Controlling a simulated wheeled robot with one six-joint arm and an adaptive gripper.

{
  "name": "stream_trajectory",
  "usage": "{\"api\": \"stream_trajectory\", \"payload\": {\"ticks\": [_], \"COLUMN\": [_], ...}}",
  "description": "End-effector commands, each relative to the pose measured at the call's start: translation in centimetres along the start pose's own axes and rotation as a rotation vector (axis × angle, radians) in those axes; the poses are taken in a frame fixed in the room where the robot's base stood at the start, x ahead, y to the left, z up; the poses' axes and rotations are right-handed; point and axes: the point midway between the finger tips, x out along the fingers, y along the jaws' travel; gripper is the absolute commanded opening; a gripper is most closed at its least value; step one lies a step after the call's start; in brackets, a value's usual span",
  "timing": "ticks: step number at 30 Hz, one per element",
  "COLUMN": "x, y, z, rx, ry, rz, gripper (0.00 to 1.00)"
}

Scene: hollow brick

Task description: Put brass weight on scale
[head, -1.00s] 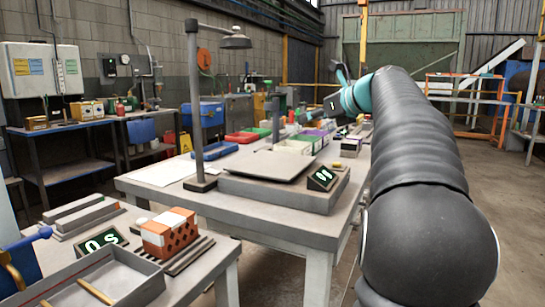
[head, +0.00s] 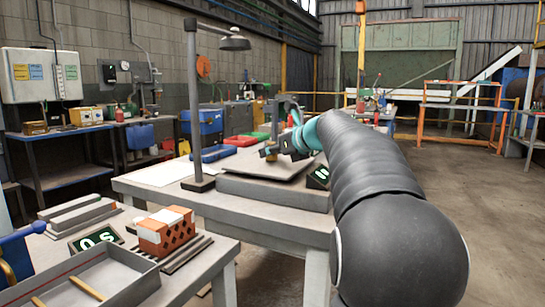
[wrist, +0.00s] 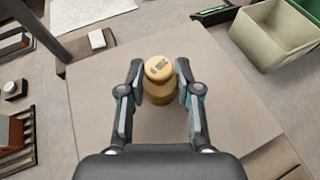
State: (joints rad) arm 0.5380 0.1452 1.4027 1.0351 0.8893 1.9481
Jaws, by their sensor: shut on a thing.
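The brass weight (wrist: 160,88) is a yellow, stepped cylinder with a smaller knob on top. My gripper (wrist: 160,70) is shut on it, one finger on each side. In the wrist view the weight is over the flat grey plate of the scale (wrist: 225,105). In the head view my gripper (head: 272,153) is just above the plate of the scale (head: 240,168), and the weight is small and partly hidden there. I cannot tell whether the weight touches the plate. The scale's dark display (head: 318,176) is at its right, partly covered by my arm.
Blue (head: 212,154) and red (head: 240,140) bins lie behind. A nearer table holds a brick (head: 166,232) on a ribbed stand and a grey tray (head: 120,280). A beige bin (wrist: 270,40) is right in the wrist view.

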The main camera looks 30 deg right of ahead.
Motion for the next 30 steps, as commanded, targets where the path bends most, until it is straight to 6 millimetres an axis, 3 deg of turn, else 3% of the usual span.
{"api": "stream_trajectory", "payload": {"ticks": [12, 13, 16, 26, 30], "x": [0.2, 0.3, 0.3, 0.2, -0.9], "y": [0.0, 0.0, 0.0, 0.0, 0.0], "z": [-0.7, -0.7, -0.7, -0.5, -0.4], "rx": [0.000, 0.000, 0.000, -0.001, -0.001], "ry": [-0.002, -0.001, -0.001, -0.001, -0.002], "rz": [-0.001, -0.001, -0.001, 0.000, -0.002], "gripper": [0.00, 0.36, 0.58, 0.58, 0.58]}}
